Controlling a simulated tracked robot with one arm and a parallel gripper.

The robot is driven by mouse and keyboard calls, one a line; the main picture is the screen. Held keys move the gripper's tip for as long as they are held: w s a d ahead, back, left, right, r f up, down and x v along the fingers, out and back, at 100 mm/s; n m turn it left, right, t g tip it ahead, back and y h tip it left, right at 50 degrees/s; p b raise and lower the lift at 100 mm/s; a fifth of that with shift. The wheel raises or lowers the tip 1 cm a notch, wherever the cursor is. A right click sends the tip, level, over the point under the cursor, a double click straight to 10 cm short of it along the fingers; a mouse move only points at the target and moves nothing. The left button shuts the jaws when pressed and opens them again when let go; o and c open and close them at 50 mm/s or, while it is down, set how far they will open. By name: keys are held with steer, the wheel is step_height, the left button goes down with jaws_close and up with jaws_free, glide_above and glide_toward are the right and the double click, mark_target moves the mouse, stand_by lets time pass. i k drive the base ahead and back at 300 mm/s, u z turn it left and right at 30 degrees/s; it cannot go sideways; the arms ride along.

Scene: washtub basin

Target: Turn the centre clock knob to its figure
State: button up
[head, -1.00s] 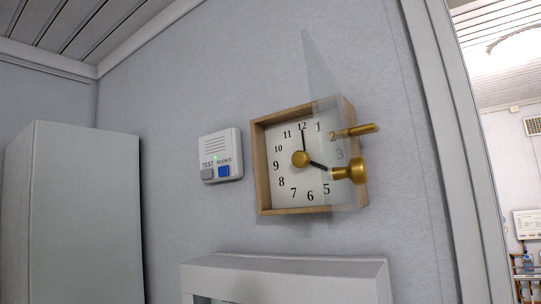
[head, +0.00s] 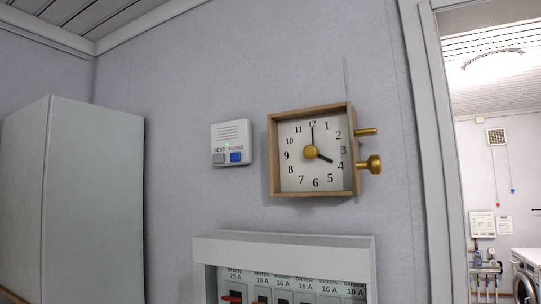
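The square wooden clock (head: 272,160) hangs on the wall right of centre in the head view. Its white face shows the figures 1 to 12. The round gold centre knob (head: 310,152) sits mid-face. A thin black hand points up to 12 and a thicker black hand points to 4. A gold rod (head: 366,132) and a gold knob (head: 374,165) stick out at the clock's right side. A thin clear panel (head: 346,85) shows nearly edge-on above the clock's right side. My gripper is not in view.
A white alarm box (head: 231,143) with TEST and SILENCE buttons is left of the clock. A breaker panel (head: 290,247) with a white frame is below. A tall grey cabinet (head: 75,200) stands left. An open doorway on the right shows another room with a washing machine (head: 524,275).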

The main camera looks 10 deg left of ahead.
mark_target(310, 151)
steer(key=u, duration=0.05)
steer(key=i, duration=1)
